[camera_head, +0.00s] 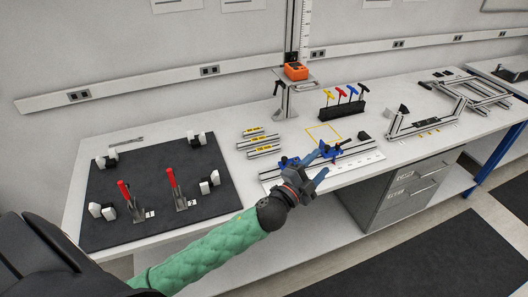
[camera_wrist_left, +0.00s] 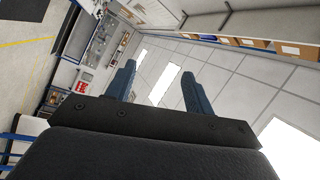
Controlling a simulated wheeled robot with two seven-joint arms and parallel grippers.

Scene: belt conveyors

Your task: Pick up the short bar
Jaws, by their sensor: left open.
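Three grey bars with yellow labels lie side by side on the bench, left of its middle. The rearmost bar (camera_head: 252,131) looks the shortest, with a middle bar (camera_head: 258,140) and a front bar (camera_head: 264,151) before it. The label text is too small to read. My left gripper (camera_head: 319,166) is open and empty, to the right of the bars and over the front edge of the bench. In the left wrist view its two blue fingers (camera_wrist_left: 157,88) are apart with nothing between them. My right gripper is not in view.
A black mat (camera_head: 150,185) with red-handled clamps is at the left. A hex-key holder (camera_head: 343,109) and a stand with an orange device (camera_head: 295,71) are behind. A frame assembly (camera_head: 425,120) is at the right.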

